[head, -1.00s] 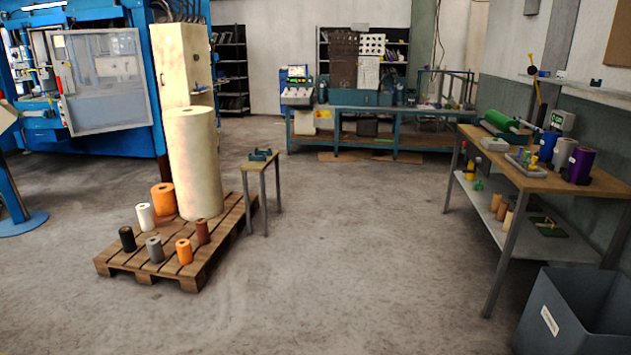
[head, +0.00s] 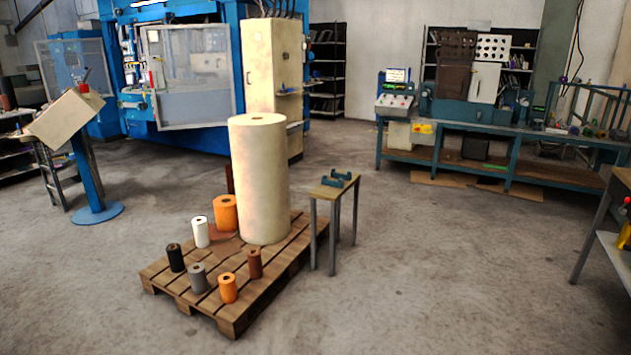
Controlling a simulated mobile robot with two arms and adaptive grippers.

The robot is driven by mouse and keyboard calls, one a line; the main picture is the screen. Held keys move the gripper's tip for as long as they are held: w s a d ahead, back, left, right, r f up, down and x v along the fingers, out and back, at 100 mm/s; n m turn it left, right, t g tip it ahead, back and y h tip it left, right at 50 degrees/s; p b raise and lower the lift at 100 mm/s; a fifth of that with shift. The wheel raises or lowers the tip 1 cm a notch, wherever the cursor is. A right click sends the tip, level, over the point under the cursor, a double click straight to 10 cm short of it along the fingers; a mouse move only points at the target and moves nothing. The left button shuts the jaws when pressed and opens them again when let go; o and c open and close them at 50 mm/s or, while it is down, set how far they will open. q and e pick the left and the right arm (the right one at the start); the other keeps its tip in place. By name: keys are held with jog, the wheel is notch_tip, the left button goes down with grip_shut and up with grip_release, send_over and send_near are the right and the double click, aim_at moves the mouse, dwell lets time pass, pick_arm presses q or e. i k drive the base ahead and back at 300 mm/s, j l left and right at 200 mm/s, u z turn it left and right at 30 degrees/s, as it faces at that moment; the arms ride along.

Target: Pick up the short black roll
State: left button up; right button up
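The short black roll (head: 175,257) stands upright near the left corner of a wooden pallet (head: 236,320) on the floor. A grey roll (head: 198,278) stands to its right and a white roll (head: 201,232) stands behind it. Neither of my grippers shows in the head view.
The pallet also holds orange rolls (head: 227,288), brown rolls (head: 254,263) and a tall cream roll (head: 262,180). A small stand (head: 333,191) is close to its right side. A blue post with a round base (head: 97,213) is at left. The floor in front is clear.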

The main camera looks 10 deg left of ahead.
aim_at(174, 250)
jog(key=i+j+u, duration=0.15)
jog(key=i+u, duration=0.25)
jog(key=i+j+u, duration=0.1)
jog(key=i+u, duration=0.15)
jog(key=u, duration=0.15)
jog(key=i+u, duration=0.4)
jog(key=i+l+u, duration=0.15)
jog(key=u, duration=0.25)
jog(key=i+j+z, duration=0.15)
jog(key=i, duration=0.2)
jog(key=i+j+z, duration=0.1)
jog(key=i, duration=0.25)
jog(key=i+j+z, duration=0.15)
jog(key=i, duration=0.25)
